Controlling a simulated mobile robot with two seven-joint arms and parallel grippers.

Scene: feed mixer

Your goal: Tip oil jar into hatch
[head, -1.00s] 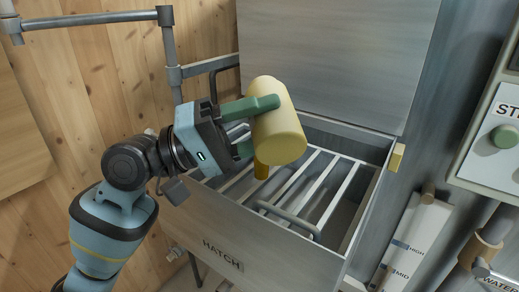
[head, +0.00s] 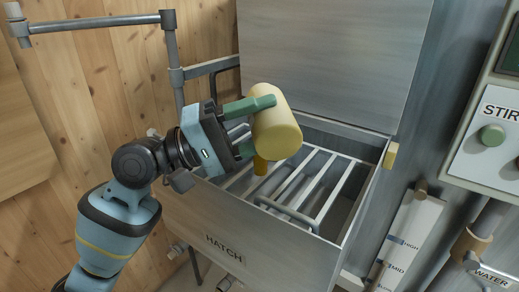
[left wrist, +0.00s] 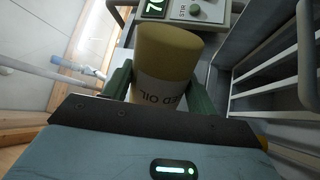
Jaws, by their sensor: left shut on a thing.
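My left gripper (head: 250,128) is shut on the yellow oil jar (head: 278,136), with a green finger on each side of it. In the left wrist view the jar (left wrist: 165,60) sits between the green fingers, and part of an upside-down "OIL" label shows. The hatch has a metal grate (head: 313,180) inside its rim, below the jar. No stream from the jar is visible. My right gripper is not in view.
The raised hatch lid (head: 330,55) stands behind the opening. At the right are a panel with a green STIR button (head: 491,134), a level gauge marked HIGH and MID (head: 408,240) and a water pipe. A metal pipe frame (head: 172,60) stands at the left by the wooden wall.

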